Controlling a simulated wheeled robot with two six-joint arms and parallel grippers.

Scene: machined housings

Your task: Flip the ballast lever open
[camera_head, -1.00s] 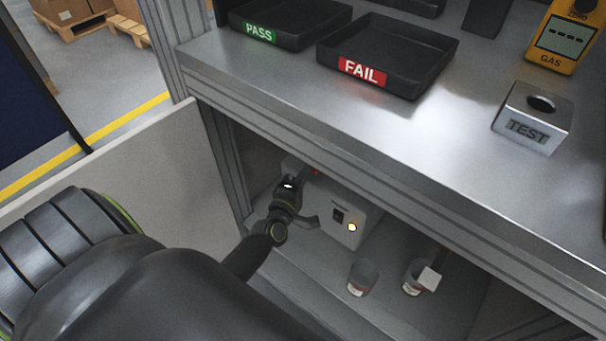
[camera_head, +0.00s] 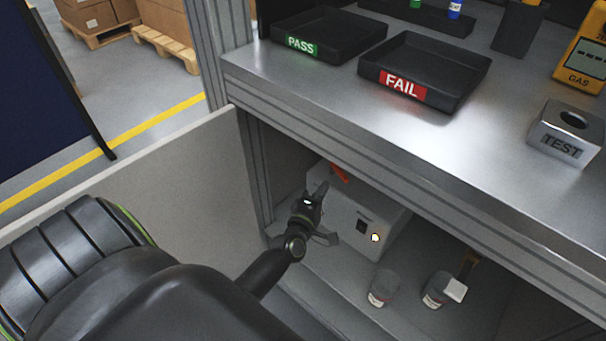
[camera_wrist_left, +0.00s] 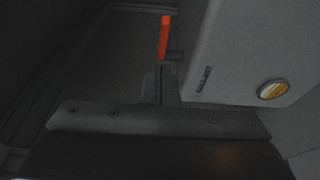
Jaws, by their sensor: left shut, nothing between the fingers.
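The ballast lever (camera_head: 339,173) is a short orange-red bar at the back left of a pale grey box (camera_head: 385,223) on the shelf under the bench. In the left wrist view the lever (camera_wrist_left: 165,37) stands straight up the picture, beside the box (camera_wrist_left: 245,50). My left gripper (camera_head: 322,187) is shut and empty, at the box's left side, just left of and below the lever in the head view. In the wrist view its dark fingers (camera_wrist_left: 167,75) point at the lever's lower end; whether they touch is unclear. My right gripper is not in view.
The bench front edge (camera_head: 400,190) overhangs the shelf. A pale panel (camera_head: 190,190) borders the left. On the bench are PASS (camera_head: 340,50) and FAIL (camera_head: 470,75) trays and a TEST block (camera_head: 568,130).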

